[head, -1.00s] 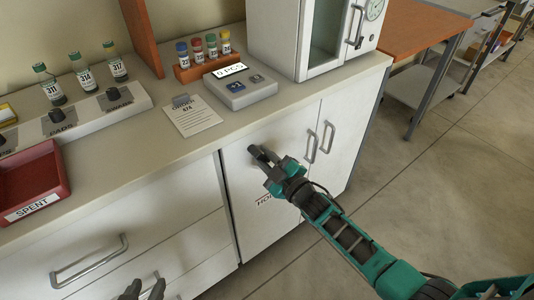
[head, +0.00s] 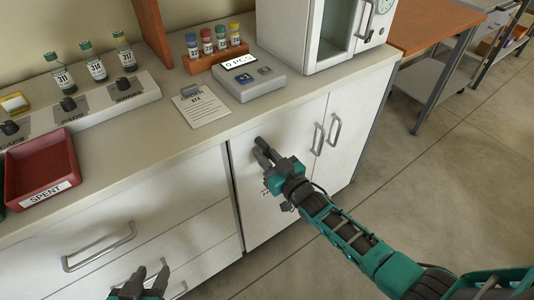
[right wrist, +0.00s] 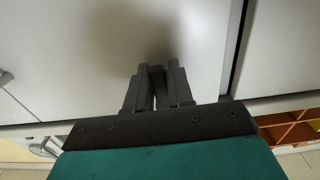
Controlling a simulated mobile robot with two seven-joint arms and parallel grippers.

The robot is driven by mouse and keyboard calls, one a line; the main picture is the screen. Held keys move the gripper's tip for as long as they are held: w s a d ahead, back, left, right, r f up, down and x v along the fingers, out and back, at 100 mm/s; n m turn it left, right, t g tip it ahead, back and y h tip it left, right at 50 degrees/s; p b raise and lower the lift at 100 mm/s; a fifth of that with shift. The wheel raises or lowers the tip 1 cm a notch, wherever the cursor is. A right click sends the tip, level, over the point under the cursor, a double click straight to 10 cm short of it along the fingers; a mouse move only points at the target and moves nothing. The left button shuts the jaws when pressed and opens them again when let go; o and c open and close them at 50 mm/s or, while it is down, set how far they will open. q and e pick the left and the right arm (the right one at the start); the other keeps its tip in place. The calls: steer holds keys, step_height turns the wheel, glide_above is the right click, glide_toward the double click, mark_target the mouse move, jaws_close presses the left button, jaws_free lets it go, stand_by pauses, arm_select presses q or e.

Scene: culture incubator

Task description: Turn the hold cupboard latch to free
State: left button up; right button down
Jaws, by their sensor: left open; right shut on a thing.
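The hold cupboard door (head: 285,128) is the white door under the counter, and it is closed. My right gripper (head: 262,150) is at its upper left part, fingers pointing at the door face. In the right wrist view its fingers (right wrist: 157,76) are close together against the pale door. The latch is hidden by the fingers, so its angle cannot be read; the gripper is shut on it. The door's lettering (head: 267,193) is partly covered by my right gripper. My left gripper (head: 142,284) is open and empty, low in front of the drawers.
Two door handles (head: 318,139) are right of my right gripper. A drawer handle (head: 98,250) is near my left gripper. The counter holds a red SPENT tray (head: 70,158), a counting device (head: 250,82), vials and a glass-fronted incubator (head: 320,35). Open floor lies right.

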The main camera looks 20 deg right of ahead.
stand_by(0.5)
arm_select(q)
steer(key=shift+f, duration=0.1)
arm_select(e)
steer(key=c, duration=1.1)
jaws_free()
steer(key=shift+s, duration=0.15)
arm_select(q)
steer(key=shift+s+a+r+y+p, duration=0.3)
steer(key=shift+a+r+p, duration=0.2)
steer(key=shift+p, duration=0.45)
arm_select(e)
steer(key=v, duration=1.2)
steer(key=shift+s+d, duration=0.1)
steer(key=shift+s, duration=0.2)
arm_select(q)
steer(key=shift+d, duration=0.15)
steer(key=shift+r+p, duration=0.7)
arm_select(e)
steer(key=s+g+h, duration=0.1)
steer(key=s+g, duration=0.1)
steer(key=s, duration=0.1)
steer(key=s+m+g+h, duration=0.1)
steer(key=s+g, duration=0.1)
steer(key=s, duration=0.2)
steer(key=s+f+g+h, duration=0.1)
steer(key=s+g+h, duration=0.1)
steer(key=s, duration=0.2)
steer(key=shift+s+m, duration=0.15)
steer(key=shift+m, duration=0.15)
